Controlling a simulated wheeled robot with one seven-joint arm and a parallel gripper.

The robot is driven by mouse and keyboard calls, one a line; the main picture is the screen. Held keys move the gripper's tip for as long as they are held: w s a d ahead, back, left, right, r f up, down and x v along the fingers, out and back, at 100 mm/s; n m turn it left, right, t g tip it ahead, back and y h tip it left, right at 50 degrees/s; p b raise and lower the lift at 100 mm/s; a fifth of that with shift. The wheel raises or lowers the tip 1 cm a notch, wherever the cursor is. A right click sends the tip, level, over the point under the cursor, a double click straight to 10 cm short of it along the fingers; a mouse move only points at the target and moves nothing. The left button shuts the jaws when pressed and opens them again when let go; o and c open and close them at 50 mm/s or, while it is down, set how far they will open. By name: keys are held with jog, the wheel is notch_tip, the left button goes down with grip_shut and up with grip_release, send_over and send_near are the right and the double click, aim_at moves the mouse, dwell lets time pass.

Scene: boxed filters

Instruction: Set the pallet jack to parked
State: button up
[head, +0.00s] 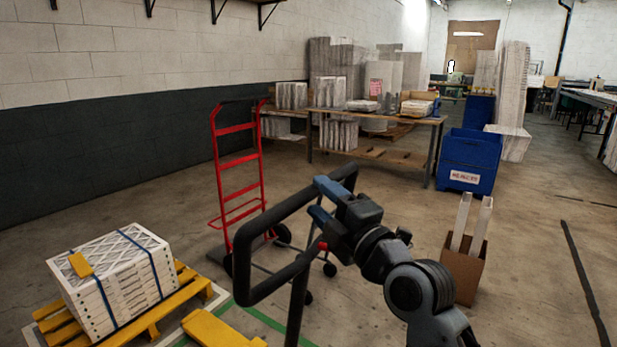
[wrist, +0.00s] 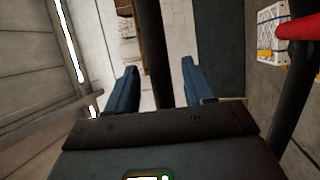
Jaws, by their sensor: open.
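The pallet jack's black handle loop (head: 285,215) rises in the front middle of the head view, with a small red part (head: 322,245) on its right side. A red part with a dark bar also shows at the right of the wrist view (wrist: 300,27). My gripper (head: 320,199) is at the loop's upper bar, its blue fingers apart. In the wrist view, a dark bar (wrist: 152,55) runs between the open fingers of my gripper (wrist: 158,88), with gaps on both sides. The jack's lower body is mostly out of frame; a yellow piece (head: 215,331) shows at the bottom edge.
Strapped filters (head: 120,275) sit on a yellow pallet (head: 195,290) at left. A red hand truck (head: 238,165) stands behind the handle. A cardboard box (head: 462,272) is at right, a blue bin (head: 470,155) farther back. Green and white lines mark the floor; the right floor is open.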

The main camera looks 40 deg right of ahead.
aim_at(309, 187)
jog(key=w, duration=0.2)
jog(key=w+r+p, duration=0.1)
jog(key=w, duration=0.1)
jog(key=shift+w+d+p, duration=0.1)
jog(key=shift+w+p, duration=0.2)
jog(key=shift+w, duration=0.05)
grip_shut()
dwell(0.4)
